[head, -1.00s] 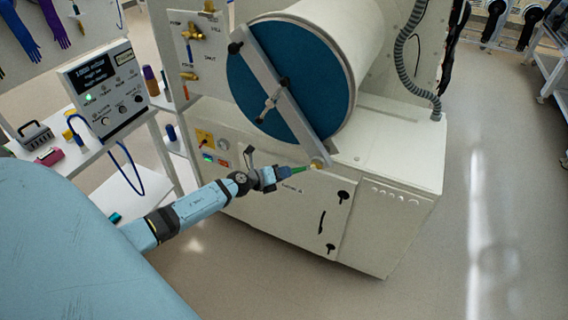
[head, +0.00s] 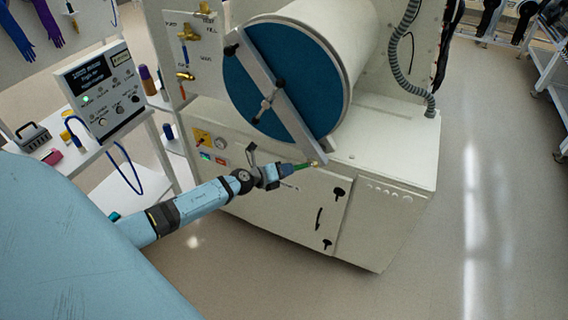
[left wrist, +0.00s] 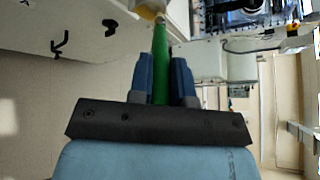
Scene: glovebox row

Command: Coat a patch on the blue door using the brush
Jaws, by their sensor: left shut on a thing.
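The blue door (head: 240,92) is a round disc on the front end of the white cylinder, with a grey diagonal bar and a central handle across it. My left gripper (head: 286,169) is shut on the green handle of the brush (head: 302,167), in front of the white cabinet and below the door's lower right edge. The brush's pale tip points right, close to the bar's lower end; I cannot tell if they touch. In the left wrist view the brush (left wrist: 160,62) stands between the two blue fingers (left wrist: 160,85). My right gripper is not in view.
The white cabinet (head: 370,215) has black latches on its front. A control box (head: 103,90) and a side table with a blue cable loop (head: 128,165) stand at the left. A grey corrugated hose (head: 392,65) hangs at the right.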

